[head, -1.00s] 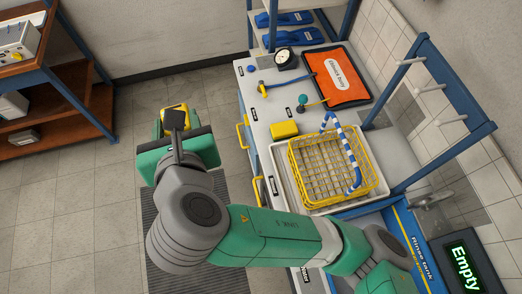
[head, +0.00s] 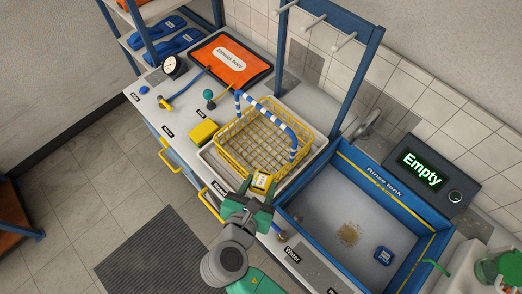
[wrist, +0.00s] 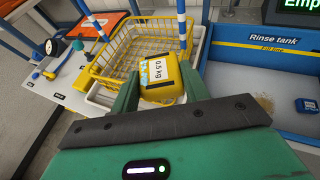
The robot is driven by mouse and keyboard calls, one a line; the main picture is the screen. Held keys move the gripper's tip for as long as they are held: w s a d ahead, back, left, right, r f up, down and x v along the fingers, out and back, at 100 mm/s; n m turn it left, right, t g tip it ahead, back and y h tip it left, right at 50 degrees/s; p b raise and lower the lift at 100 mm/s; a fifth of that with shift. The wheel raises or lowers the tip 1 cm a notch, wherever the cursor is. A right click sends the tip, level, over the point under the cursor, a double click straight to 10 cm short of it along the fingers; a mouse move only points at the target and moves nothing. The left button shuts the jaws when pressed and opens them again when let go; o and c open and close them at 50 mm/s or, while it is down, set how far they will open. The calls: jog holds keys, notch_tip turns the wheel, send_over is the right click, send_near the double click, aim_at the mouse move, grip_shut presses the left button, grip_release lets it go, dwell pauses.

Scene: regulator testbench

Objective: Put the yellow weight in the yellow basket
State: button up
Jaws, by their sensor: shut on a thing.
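The yellow weight (head: 262,181), labelled 0.5 kg in the wrist view (wrist: 161,80), is held between the green fingers of my gripper (head: 256,198). My gripper is shut on it, just in front of the yellow basket's near side. The yellow wire basket (head: 231,149) stands in a white tray (head: 212,157) on the bench, with a blue-and-white striped handle (head: 290,128) raised over it. It looks empty; in the wrist view the basket (wrist: 110,73) is behind and left of the weight.
Right of the basket is the blue rinse tank (head: 345,225), with a small blue item (head: 383,255) inside. A yellow block (head: 203,131) lies left of the basket. A blue rack (head: 345,85) rises behind. The sign (head: 423,168) reads Empty.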

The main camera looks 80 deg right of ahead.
jog(key=s+f, duration=0.2)
jog(key=s, duration=0.1)
jog(key=shift+m+g, duration=0.3)
jog(key=shift+g, duration=0.1)
jog(key=shift+w+d+f+p, duration=0.1)
jog(key=shift+w+d+f, duration=0.8)
jog(key=shift+w+d, duration=0.95)
jog(key=shift+w+d+f+p, duration=0.1)
jog(key=shift+w+d+f, duration=0.75)
jog(key=shift+w+d, duration=1)
jog(key=shift+w+d+f+p, duration=0.1)
jog(key=shift+w+d+f, duration=0.95)
jog(key=shift+d, duration=1.4)
jog(key=shift+w+r, duration=0.1)
jog(key=shift+r, duration=0.05)
jog(key=shift+f, duration=0.65)
jog(key=o, duration=1.3)
jog(key=shift+f, duration=0.15)
jog(key=shift+o, duration=0.2)
